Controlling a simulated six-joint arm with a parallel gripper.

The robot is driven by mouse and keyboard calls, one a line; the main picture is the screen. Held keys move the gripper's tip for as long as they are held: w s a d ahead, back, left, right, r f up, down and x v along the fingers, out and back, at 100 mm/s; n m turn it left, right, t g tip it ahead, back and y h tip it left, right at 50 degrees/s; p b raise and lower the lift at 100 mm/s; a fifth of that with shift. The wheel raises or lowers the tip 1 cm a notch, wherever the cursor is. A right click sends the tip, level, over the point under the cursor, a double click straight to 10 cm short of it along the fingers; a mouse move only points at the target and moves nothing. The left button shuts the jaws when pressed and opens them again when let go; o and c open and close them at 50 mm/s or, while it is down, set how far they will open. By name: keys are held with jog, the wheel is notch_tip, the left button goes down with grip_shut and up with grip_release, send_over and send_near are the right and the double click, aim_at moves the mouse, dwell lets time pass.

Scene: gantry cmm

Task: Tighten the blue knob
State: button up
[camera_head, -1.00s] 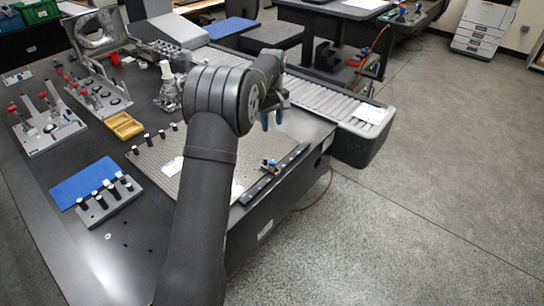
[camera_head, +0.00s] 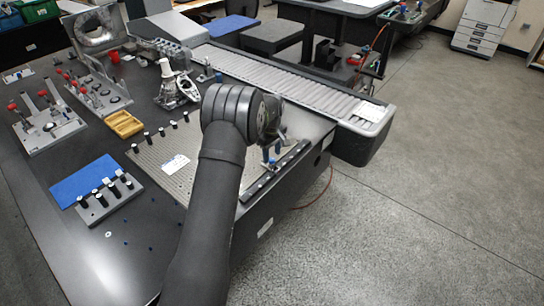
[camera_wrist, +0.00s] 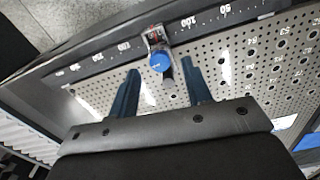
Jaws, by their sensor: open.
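The blue knob (camera_wrist: 159,62) shows in the wrist view on a small fixture beside the dark ruled rail. It is seen roughly end-on, between and a little beyond my two fingertips. My gripper (camera_wrist: 162,82) is open, its dark blue fingers apart with nothing between them that I can see touching. In the head view my gripper (camera_head: 269,158) hangs low over the right edge of the perforated plate, close to the rail. My wrist and the fingers mostly hide the knob there.
The perforated plate (camera_head: 165,150) lies under my arm, with the ruled rail (camera_head: 275,172) along its right edge. A roller conveyor (camera_head: 290,80) runs behind. A yellow tray (camera_head: 123,124), a blue mat (camera_head: 87,182) and a grey block with black pegs (camera_head: 110,199) stand left.

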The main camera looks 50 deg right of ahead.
jog(key=shift+f, duration=1)
grip_shut()
jog(key=shift+m, duration=2.9)
